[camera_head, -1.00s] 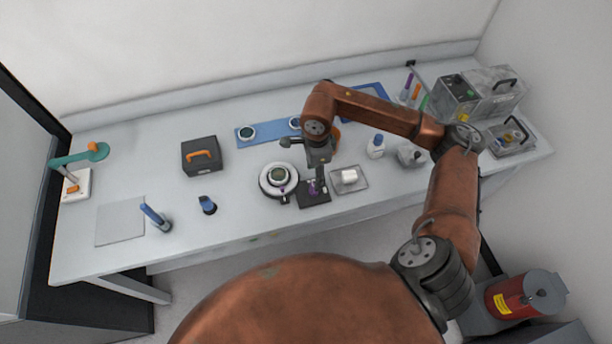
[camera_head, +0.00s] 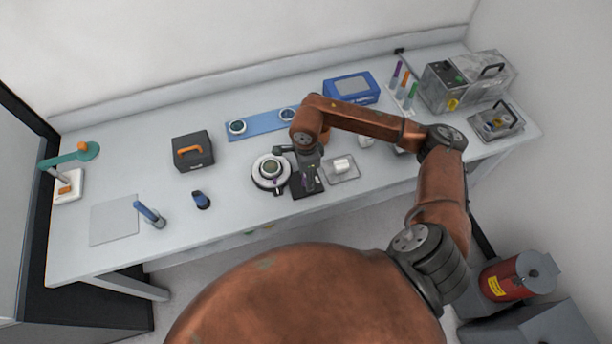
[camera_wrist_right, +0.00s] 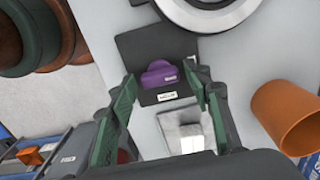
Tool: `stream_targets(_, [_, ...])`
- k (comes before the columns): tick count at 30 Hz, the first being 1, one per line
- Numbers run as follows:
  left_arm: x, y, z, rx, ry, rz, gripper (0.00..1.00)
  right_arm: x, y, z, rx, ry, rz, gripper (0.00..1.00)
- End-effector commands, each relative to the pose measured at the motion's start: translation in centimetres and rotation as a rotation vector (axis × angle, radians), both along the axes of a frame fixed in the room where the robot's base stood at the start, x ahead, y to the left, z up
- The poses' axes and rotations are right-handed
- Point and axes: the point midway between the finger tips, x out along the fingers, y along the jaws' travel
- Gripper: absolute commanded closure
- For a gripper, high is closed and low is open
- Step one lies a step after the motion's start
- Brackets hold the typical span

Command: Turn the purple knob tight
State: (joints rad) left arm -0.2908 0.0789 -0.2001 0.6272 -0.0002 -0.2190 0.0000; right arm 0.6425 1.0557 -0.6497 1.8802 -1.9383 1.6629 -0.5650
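The purple knob (camera_wrist_right: 160,75) sits on a black plate (camera_wrist_right: 150,45) with a small white label, in the right wrist view. My right gripper (camera_wrist_right: 160,78) is open, with one green-padded finger on each side of the knob. A gap shows between the fingers and the knob, and I cannot tell how far the fingertips are above the plate. In the head view my right gripper (camera_head: 309,172) is over the black plate (camera_head: 307,190) and mostly hides the knob. My left gripper is not in view.
A round white-rimmed instrument (camera_head: 271,172) stands just left of the plate. A clear tray with a white block (camera_head: 342,165) lies just right. An orange cup (camera_wrist_right: 287,115) is near the gripper. A black case (camera_head: 193,152) and blue box (camera_head: 351,88) stand further off.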

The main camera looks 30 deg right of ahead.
Motion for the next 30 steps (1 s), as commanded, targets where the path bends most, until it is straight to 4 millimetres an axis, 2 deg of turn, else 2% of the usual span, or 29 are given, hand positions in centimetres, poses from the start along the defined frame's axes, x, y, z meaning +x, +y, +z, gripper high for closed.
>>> stream_targets(7, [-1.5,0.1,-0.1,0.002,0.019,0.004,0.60,0.0,0.0,0.0,0.000,0.000,0.000,0.73])
stream_targets(15, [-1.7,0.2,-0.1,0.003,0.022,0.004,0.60,0.0,0.0,0.0,0.000,0.001,0.000,0.91])
stream_targets(23, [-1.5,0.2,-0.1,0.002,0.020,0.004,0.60,0.0,0.0,0.0,0.000,0.001,-0.028,0.91])
stream_targets(30, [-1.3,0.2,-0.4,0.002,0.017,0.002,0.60,0.0,0.0,0.0,0.000,0.000,-0.153,0.91])
